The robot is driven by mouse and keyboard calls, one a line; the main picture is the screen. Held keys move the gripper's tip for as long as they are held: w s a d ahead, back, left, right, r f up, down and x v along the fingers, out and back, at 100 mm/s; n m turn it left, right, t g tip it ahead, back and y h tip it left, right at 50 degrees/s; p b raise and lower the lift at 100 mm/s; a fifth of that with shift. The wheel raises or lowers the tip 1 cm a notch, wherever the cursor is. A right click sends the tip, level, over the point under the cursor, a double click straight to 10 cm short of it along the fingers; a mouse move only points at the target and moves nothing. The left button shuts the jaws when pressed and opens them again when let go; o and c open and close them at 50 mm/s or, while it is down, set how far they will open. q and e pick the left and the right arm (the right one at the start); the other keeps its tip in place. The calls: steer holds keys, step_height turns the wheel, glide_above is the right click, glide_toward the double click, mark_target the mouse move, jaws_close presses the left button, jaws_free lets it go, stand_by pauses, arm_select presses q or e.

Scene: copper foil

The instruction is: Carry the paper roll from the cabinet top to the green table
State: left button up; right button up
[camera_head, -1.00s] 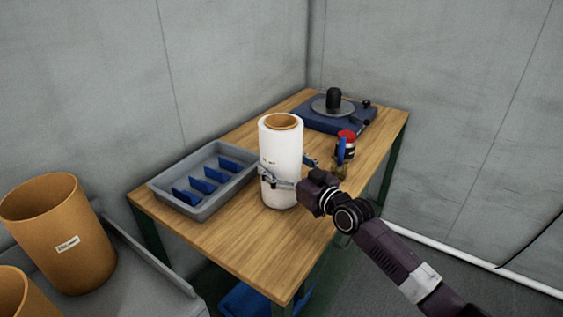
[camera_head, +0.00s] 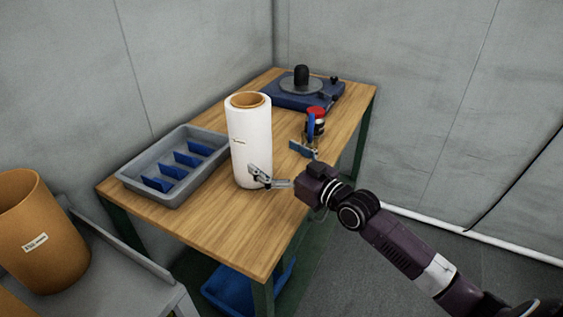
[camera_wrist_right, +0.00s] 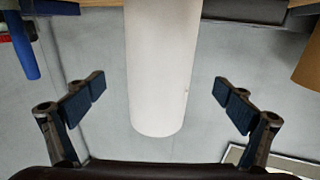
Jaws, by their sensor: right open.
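The white paper roll (camera_head: 250,150), with a brown core, stands upright on the wooden top of the green-legged table (camera_head: 225,230). My right gripper (camera_head: 283,164) is open at the roll's right side. In the head view one finger overlaps the roll's lower front and the other is right of it. The right wrist view shows the roll (camera_wrist_right: 162,75) centred between the spread fingers (camera_wrist_right: 160,90), with a clear gap on both sides. My left gripper is not in view.
A grey tray with blue dividers (camera_head: 130,176) is left of the roll. A grey cabinet top (camera_head: 125,285) with an orange-brown tube (camera_head: 38,225) is at lower left. Walls close the back.

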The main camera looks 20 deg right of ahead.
steer(key=shift+v, duration=1.65)
